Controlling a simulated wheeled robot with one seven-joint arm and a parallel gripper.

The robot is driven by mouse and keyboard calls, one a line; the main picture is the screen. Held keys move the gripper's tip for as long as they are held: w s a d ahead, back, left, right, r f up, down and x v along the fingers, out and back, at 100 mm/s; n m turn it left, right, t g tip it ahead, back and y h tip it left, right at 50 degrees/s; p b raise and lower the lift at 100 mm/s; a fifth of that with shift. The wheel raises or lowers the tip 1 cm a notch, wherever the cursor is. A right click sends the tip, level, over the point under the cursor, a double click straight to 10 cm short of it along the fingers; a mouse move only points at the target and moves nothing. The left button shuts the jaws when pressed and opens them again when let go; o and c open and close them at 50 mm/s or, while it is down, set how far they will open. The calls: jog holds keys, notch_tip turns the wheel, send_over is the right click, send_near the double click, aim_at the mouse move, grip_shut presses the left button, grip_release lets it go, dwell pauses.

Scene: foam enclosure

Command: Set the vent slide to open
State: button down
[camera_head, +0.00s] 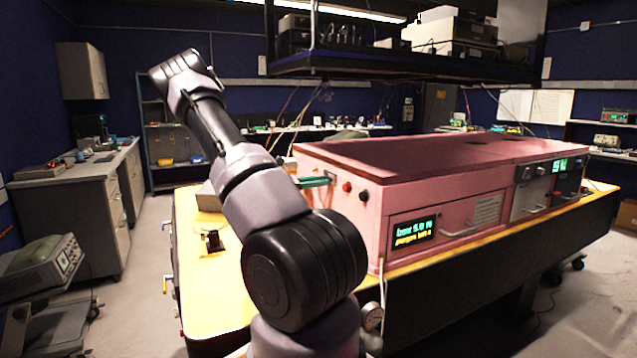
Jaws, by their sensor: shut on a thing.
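The pink foam enclosure (450,190) stands on the yellow-topped bench at centre right. On its left end face is a green bar-like part (315,181), with a small beige piece just left of it. I cannot tell whether either is the vent slide or how the slide is set. My arm rises from bottom centre toward the upper left and covers part of that end face. My gripper cannot be made out; the arm may hide it.
A red knob (346,187) and a black knob (363,196) sit near the enclosure's corner. A lit display (413,230) and handles are on its front. A small dark object (212,241) lies on the yellow bench top (205,290). A shelf (400,68) hangs above.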

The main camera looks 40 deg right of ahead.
jog(key=c, duration=0.6)
grip_release()
jog(key=shift+s+a, duration=0.1)
jog(key=shift+s, duration=0.15)
jog(key=shift+c, duration=0.2)
jog(key=shift+w, duration=0.1)
jog(key=v, duration=1)
jog(key=shift+a, duration=0.35)
